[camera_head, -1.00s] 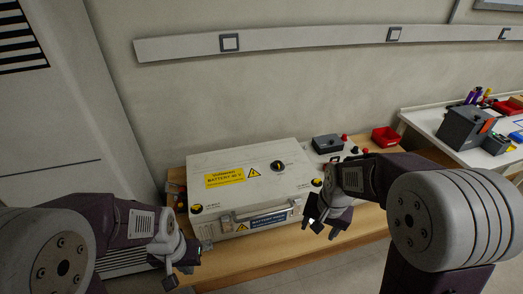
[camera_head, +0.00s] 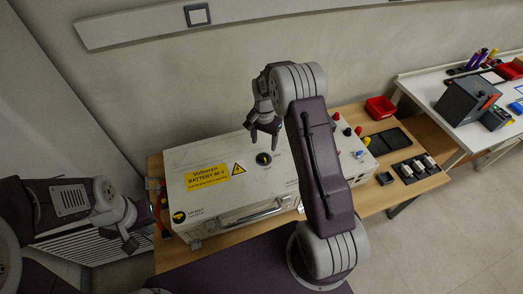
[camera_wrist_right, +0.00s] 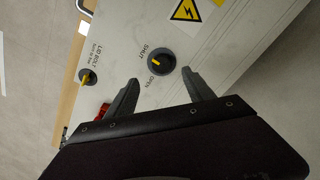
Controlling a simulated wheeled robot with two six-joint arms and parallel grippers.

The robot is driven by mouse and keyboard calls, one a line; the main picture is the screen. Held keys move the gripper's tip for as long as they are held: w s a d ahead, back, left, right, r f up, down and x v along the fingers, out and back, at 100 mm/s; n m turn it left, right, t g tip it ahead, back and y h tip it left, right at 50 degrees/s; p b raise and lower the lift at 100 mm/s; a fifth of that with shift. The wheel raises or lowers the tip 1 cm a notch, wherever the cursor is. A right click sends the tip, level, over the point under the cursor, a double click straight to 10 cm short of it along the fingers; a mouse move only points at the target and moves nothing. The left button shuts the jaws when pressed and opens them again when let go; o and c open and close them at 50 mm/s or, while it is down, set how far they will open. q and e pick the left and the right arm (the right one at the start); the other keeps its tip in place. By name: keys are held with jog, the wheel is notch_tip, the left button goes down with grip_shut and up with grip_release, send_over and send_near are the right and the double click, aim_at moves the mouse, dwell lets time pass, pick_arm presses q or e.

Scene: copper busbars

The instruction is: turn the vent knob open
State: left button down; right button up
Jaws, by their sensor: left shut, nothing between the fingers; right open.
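The vent knob (camera_head: 264,159) is a round black knob with a yellow mark on top of the pale battery box (camera_head: 225,208). In the right wrist view the knob (camera_wrist_right: 163,68) has SHUT and OPEN lettering beside it, and its yellow mark lies on the lettering side. My right gripper (camera_head: 263,132) is open and points down above the knob. In the right wrist view its fingertips (camera_wrist_right: 161,82) are spread to either side just short of the knob, with nothing between them. My left gripper (camera_head: 130,243) is shut and empty, left of the box.
A lid bolt (camera_wrist_right: 87,77) with a yellow mark is on the lid. A latch handle (camera_head: 262,215) runs along the box front. A red bin (camera_head: 380,107), a black tray (camera_head: 390,140) and small parts (camera_head: 420,167) lie on the wooden table to the right.

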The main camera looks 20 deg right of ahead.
aim_at(264, 156)
jog(key=f, duration=0.5)
jog(key=f+p, duration=0.1)
jog(key=f, duration=0.2)
jog(key=shift+w+d, duration=0.1)
jog(key=shift+w, duration=0.25)
jog(key=shift+s+f, duration=0.1)
jog(key=shift+f, duration=0.5)
pick_arm(q)
jog(key=shift+w+d+r, duration=0.1)
jog(key=shift+w+r, duration=0.3)
jog(key=shift+r, duration=0.1)
pick_arm(e)
jog(key=shift+f, duration=0.15)
grip_shut()
